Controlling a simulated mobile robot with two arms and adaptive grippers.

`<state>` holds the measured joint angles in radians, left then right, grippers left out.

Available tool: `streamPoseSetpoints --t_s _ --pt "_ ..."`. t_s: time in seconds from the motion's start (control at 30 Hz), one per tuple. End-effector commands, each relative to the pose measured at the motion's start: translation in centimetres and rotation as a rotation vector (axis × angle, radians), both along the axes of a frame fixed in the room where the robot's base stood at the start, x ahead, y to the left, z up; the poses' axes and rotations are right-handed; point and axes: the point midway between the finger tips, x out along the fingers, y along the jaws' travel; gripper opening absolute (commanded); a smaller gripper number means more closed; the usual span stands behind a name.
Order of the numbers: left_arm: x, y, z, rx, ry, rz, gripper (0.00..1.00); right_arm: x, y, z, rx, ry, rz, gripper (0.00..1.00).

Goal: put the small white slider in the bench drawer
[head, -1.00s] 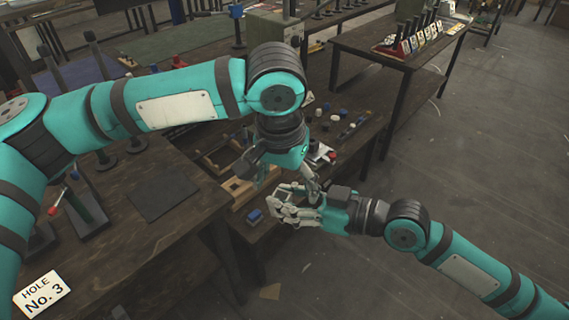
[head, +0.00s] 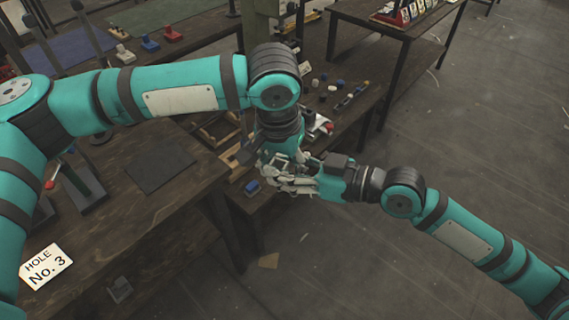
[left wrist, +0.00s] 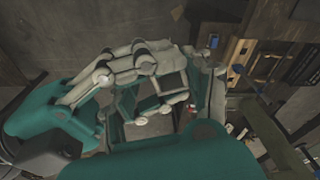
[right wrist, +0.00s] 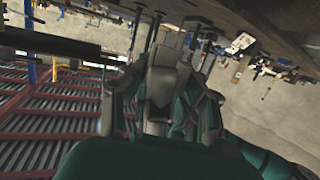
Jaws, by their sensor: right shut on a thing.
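My left gripper (head: 284,152) points down beside the dark bench (head: 185,215) in the head view. Its fingers are largely hidden, so I cannot tell whether it is open. My right gripper (head: 292,182) is right against it, with pale fingers overlapping it. In the right wrist view my right gripper (right wrist: 157,115) is shut around a pale thing (right wrist: 168,85). I cannot tell for sure whether this is the small white slider. The left wrist view shows the right gripper's pale fingers (left wrist: 145,65) close in front. I cannot make out the bench drawer clearly.
A wooden frame (head: 215,130), a blue block (head: 252,187) and several small white and blue parts lie near the grippers. A dark mat (head: 160,165) and a "HOLE No. 3" card (head: 47,267) lie on the bench. Open floor (head: 400,270) is at the right.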

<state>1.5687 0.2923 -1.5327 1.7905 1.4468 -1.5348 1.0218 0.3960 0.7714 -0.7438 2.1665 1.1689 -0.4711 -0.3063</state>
Motion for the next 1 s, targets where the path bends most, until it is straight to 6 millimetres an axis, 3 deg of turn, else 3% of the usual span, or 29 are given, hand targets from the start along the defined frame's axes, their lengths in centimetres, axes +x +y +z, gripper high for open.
streamPoseSetpoints --t_s 0.03,0.3,0.4,0.43,0.63,1.0 --pt "-0.21 -0.28 0.05 -0.007 0.002 -0.005 0.37 0.0 0.04 0.04 0.002 0.0 0.0 0.1" --pt "-0.48 -0.61 0.1 -0.014 0.006 -0.012 0.02 0.01 0.12 0.1 0.005 0.0 0.001 0.11" --pt "-0.59 -0.69 0.12 -0.015 0.008 -0.016 0.02 0.01 0.16 0.12 0.007 0.0 0.0 0.11" --pt "-0.61 -0.69 0.13 -0.015 0.007 -0.016 0.02 0.01 0.17 0.13 0.007 0.0 0.0 0.35" --pt "-0.6 -0.68 0.1 -0.015 0.008 -0.016 0.02 -0.02 0.23 0.2 0.009 -0.001 0.001 0.6" --pt "-0.38 -0.47 0.02 -0.01 0.005 -0.01 0.01 -0.19 -0.28 0.26 0.006 -0.002 0.001 0.6"
